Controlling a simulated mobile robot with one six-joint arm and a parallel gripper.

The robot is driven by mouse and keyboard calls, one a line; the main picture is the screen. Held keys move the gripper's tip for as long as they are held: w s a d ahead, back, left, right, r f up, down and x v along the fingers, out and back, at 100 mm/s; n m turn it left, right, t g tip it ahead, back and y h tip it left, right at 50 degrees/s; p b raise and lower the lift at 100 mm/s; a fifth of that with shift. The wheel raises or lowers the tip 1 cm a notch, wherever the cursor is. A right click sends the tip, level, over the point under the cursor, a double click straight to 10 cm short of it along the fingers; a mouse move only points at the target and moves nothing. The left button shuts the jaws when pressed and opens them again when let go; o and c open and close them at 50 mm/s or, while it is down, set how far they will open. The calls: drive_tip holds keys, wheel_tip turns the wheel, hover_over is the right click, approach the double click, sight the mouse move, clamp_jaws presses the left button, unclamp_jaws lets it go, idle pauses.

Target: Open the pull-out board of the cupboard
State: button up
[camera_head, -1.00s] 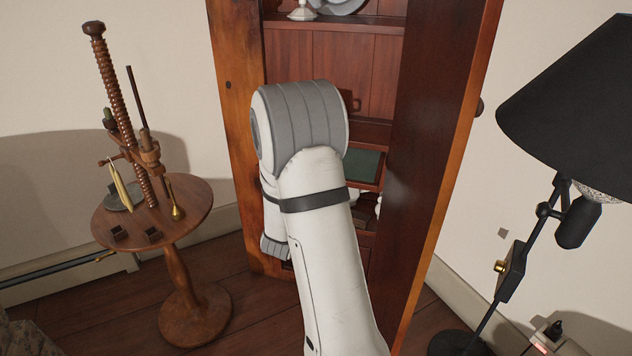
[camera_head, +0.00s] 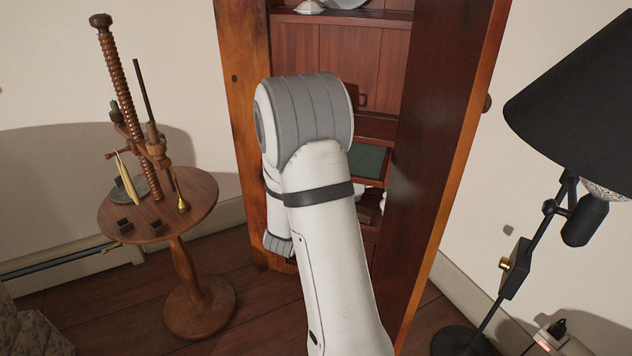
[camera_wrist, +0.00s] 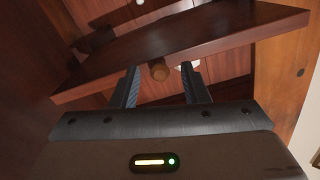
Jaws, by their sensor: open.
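The wooden cupboard (camera_head: 440,150) stands in the corner with open shelves. Its pull-out board, with a green top (camera_head: 368,160) and wooden border, shows just right of my arm in the head view. In the wrist view the board (camera_wrist: 190,42) is a dark reddish slab slanting across the top. A small round wooden knob (camera_wrist: 159,70) is at its edge. My gripper (camera_wrist: 161,76) is open, with one finger on each side of the knob and visible gaps between. In the head view my arm hides the gripper and part of the board.
A small round wooden table (camera_head: 160,215) with a threaded post stands to the left. A black floor lamp (camera_head: 575,110) stands to the right. A cup (camera_head: 361,99) and white dishes (camera_head: 310,6) are on the shelves. Part of an armchair (camera_head: 35,330) shows at the lower left.

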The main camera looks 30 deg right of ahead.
drive_tip(key=p+v, duration=0.1)
drive_tip(key=v, duration=0.6)
idle(0.3)
drive_tip(key=s+a+r+n+g+y+p, duration=0.1)
drive_tip(key=a+r+n+y+p, duration=0.3)
drive_tip(key=a+r+y+p, duration=0.4)
drive_tip(key=s+a+r+n+g+y+p, duration=0.1)
drive_tip(key=a+r+n+y+p, duration=0.25)
drive_tip(key=a+r+p, duration=0.6)
drive_tip(key=s+r+n+g+y+p, duration=0.2)
drive_tip(key=s+r+n+g+p, duration=0.3)
drive_tip(key=s+r+p, duration=0.8)
drive_tip(key=s+r+g, duration=0.2)
drive_tip(key=s+r, duration=0.3)
drive_tip(key=s, duration=0.2)
drive_tip(key=shift+s+d+r, duration=0.2)
drive_tip(key=shift+d+r, duration=0.15)
drive_tip(key=shift+r, duration=0.05)
drive_tip(key=shift+o, duration=0.2)
